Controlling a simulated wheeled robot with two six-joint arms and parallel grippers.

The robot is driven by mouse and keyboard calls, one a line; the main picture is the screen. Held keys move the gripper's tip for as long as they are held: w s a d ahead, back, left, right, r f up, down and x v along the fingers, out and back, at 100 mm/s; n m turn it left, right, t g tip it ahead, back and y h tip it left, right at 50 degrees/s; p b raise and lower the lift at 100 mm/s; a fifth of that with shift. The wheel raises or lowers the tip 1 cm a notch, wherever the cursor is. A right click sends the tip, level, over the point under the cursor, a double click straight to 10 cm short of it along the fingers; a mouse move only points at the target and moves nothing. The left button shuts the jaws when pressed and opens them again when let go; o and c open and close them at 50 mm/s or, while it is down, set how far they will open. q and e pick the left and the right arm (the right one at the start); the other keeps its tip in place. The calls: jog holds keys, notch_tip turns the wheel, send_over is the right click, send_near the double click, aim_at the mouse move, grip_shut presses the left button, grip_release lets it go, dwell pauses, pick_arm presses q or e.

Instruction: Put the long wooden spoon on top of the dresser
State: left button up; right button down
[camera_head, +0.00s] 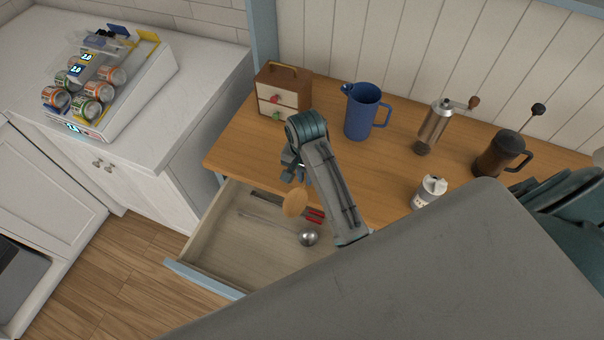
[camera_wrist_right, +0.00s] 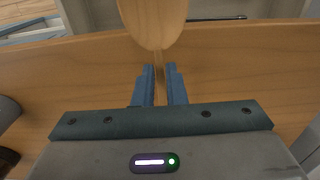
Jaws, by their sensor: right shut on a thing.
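The long wooden spoon (camera_head: 295,202) is held in my right gripper (camera_head: 293,168), its bowl over the open drawer in the head view. In the right wrist view the spoon's bowl (camera_wrist_right: 153,22) is at the top and its thin handle runs down between the fingers of my right gripper (camera_wrist_right: 159,86), which are shut on it. The rest of the handle is hidden. The dresser's wooden top (camera_head: 240,142) lies below and behind the gripper; in the wrist view the top (camera_wrist_right: 80,75) lies beneath the fingers. My left gripper is not in view.
The open drawer (camera_head: 208,240) holds a ladle (camera_head: 308,238) and red-handled utensils (camera_head: 312,214). On the top stand a small drawer box (camera_head: 283,92), a blue pitcher (camera_head: 362,112), a grinder (camera_head: 434,125), a French press (camera_head: 498,153) and a white canister (camera_head: 429,192). Its left front is bare.

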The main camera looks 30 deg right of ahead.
jog(key=shift+w+d, duration=0.15)
jog(key=shift+w, duration=0.65)
jog(key=shift+w+r+p, duration=0.1)
jog(key=shift+w+p, duration=0.2)
jog(key=shift+p, duration=0.15)
notch_tip(320, 180, down, 3)
jog(key=shift+w+f+p, duration=0.1)
jog(key=shift+f+p, duration=0.05)
jog(key=shift+p, duration=0.75)
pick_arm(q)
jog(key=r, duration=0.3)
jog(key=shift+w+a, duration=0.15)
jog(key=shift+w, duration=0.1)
pick_arm(e)
jog(key=shift+f, duration=0.25)
jog(key=shift+f, duration=0.15)
jog(key=c, duration=1.5)
grip_release()
